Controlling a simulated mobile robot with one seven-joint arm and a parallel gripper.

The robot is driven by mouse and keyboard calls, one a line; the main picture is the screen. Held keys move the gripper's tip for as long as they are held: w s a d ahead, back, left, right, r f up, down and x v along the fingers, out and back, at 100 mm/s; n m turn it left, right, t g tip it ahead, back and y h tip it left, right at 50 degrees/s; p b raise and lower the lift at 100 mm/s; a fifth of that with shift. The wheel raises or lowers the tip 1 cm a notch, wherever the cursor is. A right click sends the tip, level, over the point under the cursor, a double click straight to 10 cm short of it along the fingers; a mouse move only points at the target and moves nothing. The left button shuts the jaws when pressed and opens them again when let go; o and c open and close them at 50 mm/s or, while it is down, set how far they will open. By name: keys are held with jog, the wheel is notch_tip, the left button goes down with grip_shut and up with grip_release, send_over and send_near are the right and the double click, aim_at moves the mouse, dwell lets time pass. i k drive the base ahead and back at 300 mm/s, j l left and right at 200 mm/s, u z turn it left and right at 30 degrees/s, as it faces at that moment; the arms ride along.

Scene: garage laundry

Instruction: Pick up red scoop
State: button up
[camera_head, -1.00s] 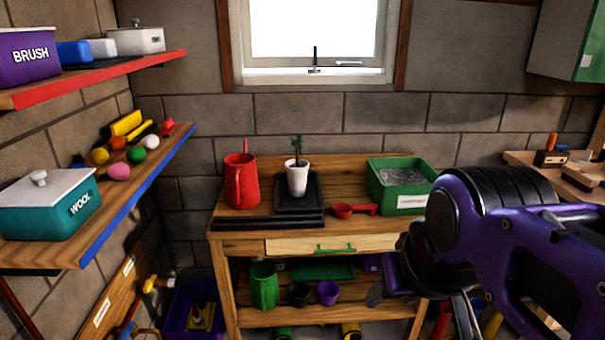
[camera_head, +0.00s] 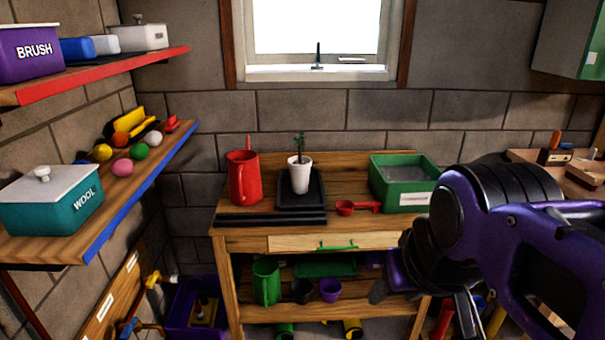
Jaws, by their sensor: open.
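The red scoop (camera_head: 357,207) lies on the wooden bench top, between the black tray on its left and the green bin on its right. Its round bowl is at the left and its handle points right. My gripper (camera_head: 423,312) is low at the right, in front of the bench, with its fingers apart. My purple arm hides part of the bench's right end.
On the bench (camera_head: 240,242) stand a red watering can (camera_head: 243,178), a white potted plant (camera_head: 299,178) on a black tray (camera_head: 285,216), and a green bin (camera_head: 400,190). Shelves with boxes and balls line the left wall. A lower shelf holds green and purple pots.

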aim_at(343, 207)
jog(key=i+l, duration=0.2)
jog(key=i, duration=0.2)
jog(key=i+l, duration=0.2)
jog(key=i, duration=0.2)
